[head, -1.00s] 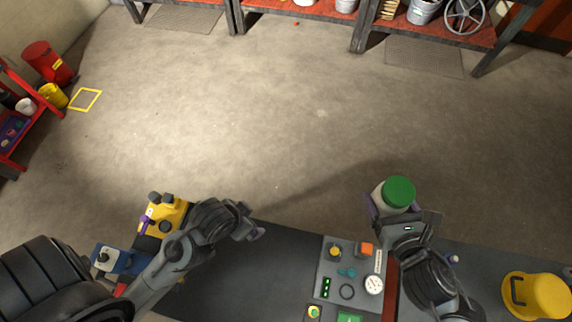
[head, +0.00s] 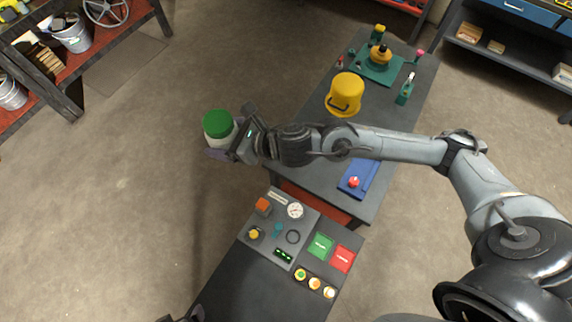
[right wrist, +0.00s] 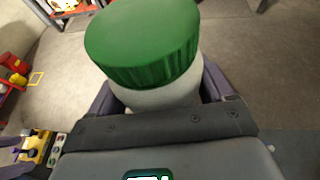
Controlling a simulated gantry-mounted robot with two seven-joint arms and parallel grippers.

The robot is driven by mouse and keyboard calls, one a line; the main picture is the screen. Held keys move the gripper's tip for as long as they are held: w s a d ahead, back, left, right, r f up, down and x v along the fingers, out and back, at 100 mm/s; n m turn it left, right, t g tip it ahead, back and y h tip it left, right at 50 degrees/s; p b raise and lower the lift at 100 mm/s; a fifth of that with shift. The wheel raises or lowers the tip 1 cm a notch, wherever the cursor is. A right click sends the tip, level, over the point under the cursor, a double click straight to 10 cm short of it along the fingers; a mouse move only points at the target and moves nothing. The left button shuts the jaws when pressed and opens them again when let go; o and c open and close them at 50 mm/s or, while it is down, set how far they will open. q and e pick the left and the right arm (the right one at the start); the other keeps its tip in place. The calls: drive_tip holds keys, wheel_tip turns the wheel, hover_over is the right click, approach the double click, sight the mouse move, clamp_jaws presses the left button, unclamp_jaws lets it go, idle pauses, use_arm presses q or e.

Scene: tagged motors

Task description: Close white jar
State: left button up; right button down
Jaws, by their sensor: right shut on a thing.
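The white jar (head: 221,140) has a green ribbed lid (head: 217,122) on its top. My right gripper (head: 232,138) is shut on the jar's white body and holds it clear of the bench, over the floor. In the right wrist view the jar (right wrist: 168,97) stands between the purple-grey fingers, with the green lid (right wrist: 143,40) on top, looking slightly tilted. How tightly the lid sits cannot be told. Part of my left gripper (right wrist: 14,158) shows at the lower left of the right wrist view; its opening cannot be judged.
A grey control panel (head: 270,250) with buttons and a gauge lies on the dark bench below the jar. Open floor lies left of the jar.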

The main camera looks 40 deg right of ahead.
drive_tip(key=s+d+f+m+t+h+b, duration=0.15)
drive_tip(key=d+f+m+h+b, duration=0.4)
drive_tip(key=d+f+b, duration=1.85)
drive_tip(key=s+d+f, duration=0.2)
drive_tip(key=d+f, duration=0.1)
drive_tip(key=f, duration=0.5)
drive_tip(key=s+d+f, duration=0.1)
drive_tip(key=d+f, duration=0.2)
drive_tip(key=f, duration=0.4)
drive_tip(key=shift+s+f+p, duration=0.35)
drive_tip(key=shift+p, duration=0.1)
drive_tip(key=shift+d+n+t, duration=0.1)
drive_tip(key=shift+n+t, duration=0.15)
drive_tip(key=w+a+f, duration=0.1)
drive_tip(key=w+f, duration=0.1)
drive_tip(key=w, duration=0.1)
drive_tip(key=w+a+f+b, duration=0.1)
drive_tip(key=w+a+f, duration=0.1)
drive_tip(key=w, duration=0.2)
drive_tip(key=w+a+f+b, duration=0.1)
drive_tip(key=w+a+f, duration=0.1)
drive_tip(key=w+f, duration=0.1)
drive_tip(key=shift+w+a, duration=0.2)
drive_tip(key=shift+a, duration=0.05)
